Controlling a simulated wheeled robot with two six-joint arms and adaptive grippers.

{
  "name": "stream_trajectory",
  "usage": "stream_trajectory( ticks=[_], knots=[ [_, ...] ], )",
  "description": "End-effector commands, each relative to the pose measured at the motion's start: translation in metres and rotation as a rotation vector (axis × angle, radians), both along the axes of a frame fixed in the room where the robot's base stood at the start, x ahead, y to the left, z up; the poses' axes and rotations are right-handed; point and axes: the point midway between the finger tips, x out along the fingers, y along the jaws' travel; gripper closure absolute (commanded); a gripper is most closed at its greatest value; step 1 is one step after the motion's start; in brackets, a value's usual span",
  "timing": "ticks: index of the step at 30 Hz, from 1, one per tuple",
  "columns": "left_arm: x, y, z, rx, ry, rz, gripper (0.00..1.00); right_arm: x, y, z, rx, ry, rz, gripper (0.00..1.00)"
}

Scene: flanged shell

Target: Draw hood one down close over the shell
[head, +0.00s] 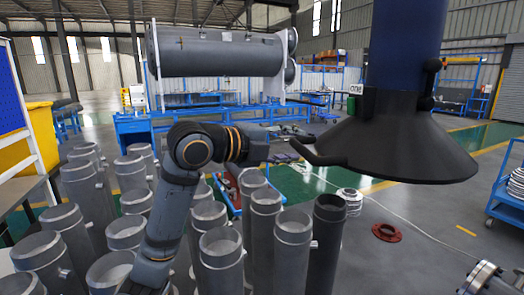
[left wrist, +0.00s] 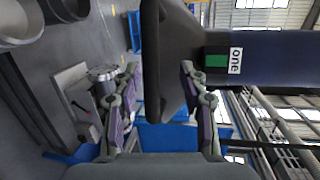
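Hood one (head: 400,145) is a wide black cone under a thick dark blue duct, hanging at the upper right of the head view. A green-and-white label reading "one" (head: 356,88) is on its left side. A bent black handle (head: 315,155) sticks out from its left edge. My left gripper (head: 292,136) is beside this handle. In the left wrist view its fingers (left wrist: 158,98) are spread, with a dark part of the hood (left wrist: 166,60) reaching between them, closer to the right finger; contact is unclear. A flanged metal piece (head: 485,279), possibly the shell, is partly cut off at lower right. My right gripper is out of view.
Several upright grey pipes (head: 221,250) crowd the floor at left and centre. A red ring (head: 387,232) and stacked metal rings (head: 350,201) lie on the floor below the hood. A blue cart (head: 508,195) stands at the right edge. Blue workbenches (head: 180,122) are behind.

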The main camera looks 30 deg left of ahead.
Motion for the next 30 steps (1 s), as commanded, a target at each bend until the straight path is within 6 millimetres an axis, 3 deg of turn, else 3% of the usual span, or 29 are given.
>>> stream_trajectory(
  ticks=[30],
  knots=[
    [-0.069, 0.039, 0.012, 0.004, 0.001, 0.006, 0.57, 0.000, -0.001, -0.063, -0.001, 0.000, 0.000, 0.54]
  ],
)
